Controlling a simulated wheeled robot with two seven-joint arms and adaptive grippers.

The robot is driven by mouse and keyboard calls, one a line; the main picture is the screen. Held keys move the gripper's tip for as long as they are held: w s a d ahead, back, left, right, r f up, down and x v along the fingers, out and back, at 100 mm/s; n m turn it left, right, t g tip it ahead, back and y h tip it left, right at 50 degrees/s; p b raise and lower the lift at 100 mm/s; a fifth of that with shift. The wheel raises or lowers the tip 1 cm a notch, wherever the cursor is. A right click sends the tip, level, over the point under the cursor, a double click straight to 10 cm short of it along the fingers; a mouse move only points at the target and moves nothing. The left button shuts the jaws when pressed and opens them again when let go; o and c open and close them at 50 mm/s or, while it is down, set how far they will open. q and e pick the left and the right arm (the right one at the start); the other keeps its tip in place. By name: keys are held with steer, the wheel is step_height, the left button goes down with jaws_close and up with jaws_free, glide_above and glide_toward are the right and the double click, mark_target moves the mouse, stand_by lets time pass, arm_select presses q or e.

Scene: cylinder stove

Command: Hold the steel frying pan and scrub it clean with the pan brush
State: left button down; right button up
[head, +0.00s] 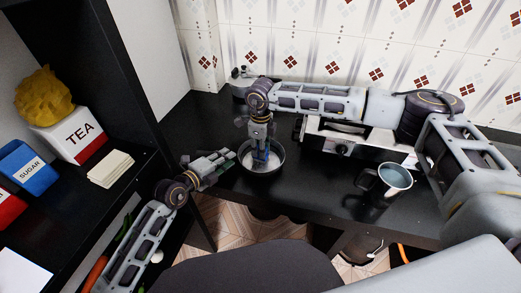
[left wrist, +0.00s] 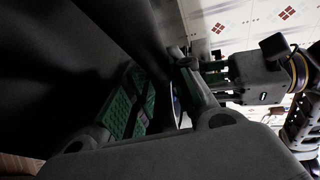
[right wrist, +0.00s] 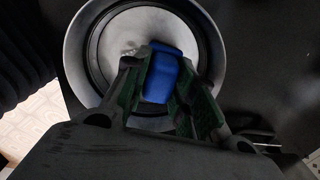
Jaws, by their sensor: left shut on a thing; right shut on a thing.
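The steel frying pan (head: 268,172) sits at the left part of the dark counter. It is round, with pale patches on its inner floor, and it fills the top of the right wrist view (right wrist: 82,40). My left gripper (head: 231,156) is shut at the pan's left side; the handle is hidden between its fingers. In the left wrist view only a thin sliver of the pan shows past the fingers. My right gripper (head: 261,145) points down into the pan, shut on the blue pan brush (right wrist: 160,75). The brush's lower end is over the pan floor; its contact is hidden.
A steel mug (head: 393,180) stands on the counter at the right. A stove (head: 345,143) stands behind, under my right arm. At the left, a dark shelf holds a TEA box (head: 80,137) and a blue SUGAR box (head: 28,172). The tiled wall (head: 320,45) closes the back.

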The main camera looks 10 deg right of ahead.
arm_select(q)
steer(key=shift+f, duration=0.1)
arm_select(e)
steer(key=shift+s+a, duration=0.25)
steer(key=shift+s, duration=0.65)
steer(key=shift+s+a, duration=0.25)
steer(key=shift+s, duration=0.6)
step_height(320, 180, up, 8)
steer(key=shift+w+r, duration=0.1)
arm_select(q)
steer(key=c, duration=1.2)
jaws_free()
steer(key=shift+o, duration=0.2)
steer(key=shift+a, duration=0.1)
steer(key=shift+v, duration=3.75)
